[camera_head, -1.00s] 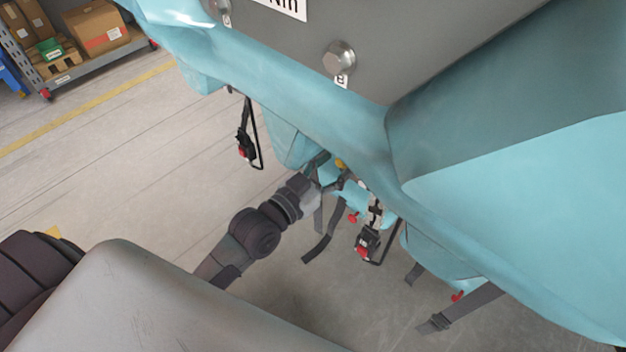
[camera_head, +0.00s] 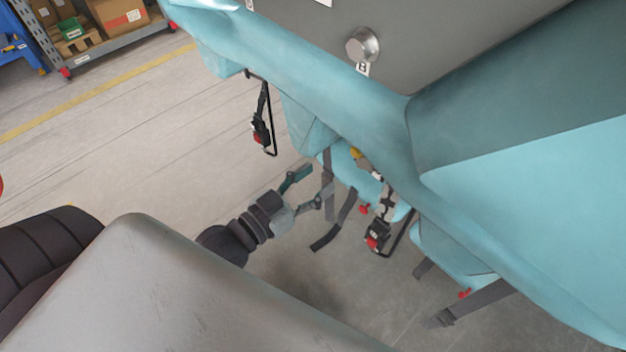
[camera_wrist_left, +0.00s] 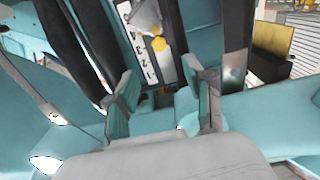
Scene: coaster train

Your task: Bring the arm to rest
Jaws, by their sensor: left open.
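My left gripper (camera_head: 306,190) is open and empty in the head view, with its two fingers apart just short of the teal coaster car (camera_head: 330,100). In the left wrist view the open fingers (camera_wrist_left: 160,100) also stand apart, with nothing between them. My right gripper shows in neither view.
Black straps (camera_head: 335,222) and buckles with red parts (camera_head: 377,236) hang from the car close to the gripper. A grey panel with a round knob (camera_head: 362,45) tops the car. Bare concrete floor (camera_head: 150,120) lies left. A shelf with boxes (camera_head: 118,16) stands at the upper left.

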